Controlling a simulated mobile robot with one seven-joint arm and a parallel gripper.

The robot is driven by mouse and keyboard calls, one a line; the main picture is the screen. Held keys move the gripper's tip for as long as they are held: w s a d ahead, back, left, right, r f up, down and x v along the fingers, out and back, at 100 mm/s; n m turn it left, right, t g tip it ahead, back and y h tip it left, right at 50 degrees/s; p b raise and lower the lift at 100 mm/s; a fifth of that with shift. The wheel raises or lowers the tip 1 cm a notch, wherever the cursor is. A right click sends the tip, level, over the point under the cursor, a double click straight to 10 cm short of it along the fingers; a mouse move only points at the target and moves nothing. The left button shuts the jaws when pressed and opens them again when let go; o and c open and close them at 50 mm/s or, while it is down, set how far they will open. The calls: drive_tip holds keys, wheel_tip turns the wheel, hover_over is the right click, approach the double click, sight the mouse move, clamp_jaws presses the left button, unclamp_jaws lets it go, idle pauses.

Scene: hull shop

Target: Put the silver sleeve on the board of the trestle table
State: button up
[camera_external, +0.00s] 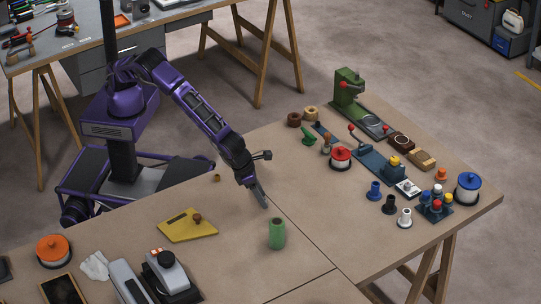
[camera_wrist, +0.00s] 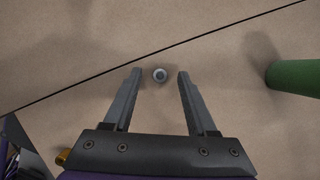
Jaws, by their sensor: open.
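The silver sleeve (camera_wrist: 160,75) is a small round ring with a dark centre, seen from above in the wrist view. It stands on the brown tabletop near a dark seam. My gripper (camera_wrist: 160,72) is open, with its two fingertips on either side of the sleeve in the picture; I cannot tell the height gap. In the external view my gripper (camera_external: 262,200) points down over the near table (camera_external: 330,225), and the sleeve cannot be made out there. A back table (camera_external: 180,18) and the near one both have wooden trestle legs; I cannot tell which one the task names.
A green cylinder (camera_external: 277,234) stands close to my gripper, at the right of the wrist view (camera_wrist: 298,77). Spools, fittings and a green press (camera_external: 350,88) crowd the right side.

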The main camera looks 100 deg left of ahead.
drive_tip(key=shift+w+f, duration=0.2)
drive_tip(key=shift+f, duration=0.1)
drive_tip(key=shift+c, duration=0.3)
clamp_jaws()
